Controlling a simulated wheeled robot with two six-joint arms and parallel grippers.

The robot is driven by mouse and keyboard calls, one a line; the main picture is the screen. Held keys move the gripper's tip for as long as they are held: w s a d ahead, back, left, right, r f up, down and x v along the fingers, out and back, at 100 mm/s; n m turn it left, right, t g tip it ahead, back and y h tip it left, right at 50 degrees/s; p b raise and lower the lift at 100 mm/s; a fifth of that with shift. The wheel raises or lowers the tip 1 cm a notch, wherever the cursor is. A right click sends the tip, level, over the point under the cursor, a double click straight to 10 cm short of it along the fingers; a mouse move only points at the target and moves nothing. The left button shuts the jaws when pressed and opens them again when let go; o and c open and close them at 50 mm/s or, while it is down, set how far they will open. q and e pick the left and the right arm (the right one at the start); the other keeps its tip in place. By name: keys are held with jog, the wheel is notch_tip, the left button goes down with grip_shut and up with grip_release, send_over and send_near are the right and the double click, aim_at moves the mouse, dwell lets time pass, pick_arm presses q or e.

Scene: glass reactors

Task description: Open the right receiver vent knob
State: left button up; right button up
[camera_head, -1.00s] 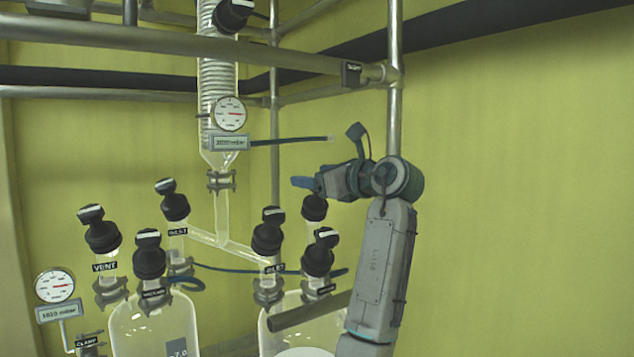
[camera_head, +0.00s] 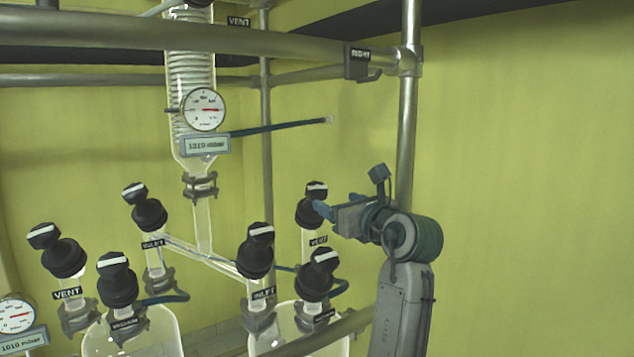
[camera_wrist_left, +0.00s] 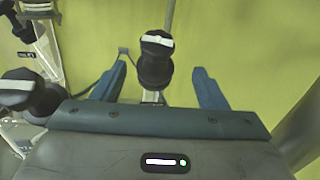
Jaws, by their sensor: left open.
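The right receiver vent knob (camera_head: 311,204) is black with a white bar on top and has a VENT label (camera_head: 319,241) below it. It stands on a glass neck at the back of the right receiver (camera_head: 336,345). My left gripper (camera_head: 323,209) is at the knob's right side, at about its height. In the left wrist view the knob (camera_wrist_left: 155,62) shows between the two spread blue fingers (camera_wrist_left: 160,75), with a gap on each side. Its white bar lies nearly crosswise there. My right gripper is in neither view.
Other black knobs stand close by: the right INLET knob (camera_head: 256,251) and another right receiver knob (camera_head: 316,276) in front. A blue hose (camera_head: 280,127) sticks out above. A metal rail (camera_head: 280,46) crosses overhead, with an upright post (camera_head: 408,130) behind my arm.

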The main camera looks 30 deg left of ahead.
aim_at(321, 192)
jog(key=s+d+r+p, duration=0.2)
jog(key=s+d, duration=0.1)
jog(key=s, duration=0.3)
pick_arm(q)
jog(key=x, duration=0.2)
jog(key=p+x, duration=0.1)
jog(key=x, duration=0.3)
jog(key=shift+a+r+p, duration=0.3)
jog(key=shift+a, duration=0.15)
jog(key=shift+p+x, duration=0.5)
jog(key=shift+x, duration=0.65)
jog(key=shift+f, duration=0.2)
jog(key=shift+c, duration=0.5)
jog(key=c, duration=0.7)
jog(key=shift+c, duration=1)
jog(key=shift+n+g+y, duration=0.3)
jog(key=shift+n+g, duration=0.6)
jog(key=shift+n+g+y, duration=0.3)
jog(key=shift+n+g, duration=0.9)
jog(key=shift+n, duration=0.1)
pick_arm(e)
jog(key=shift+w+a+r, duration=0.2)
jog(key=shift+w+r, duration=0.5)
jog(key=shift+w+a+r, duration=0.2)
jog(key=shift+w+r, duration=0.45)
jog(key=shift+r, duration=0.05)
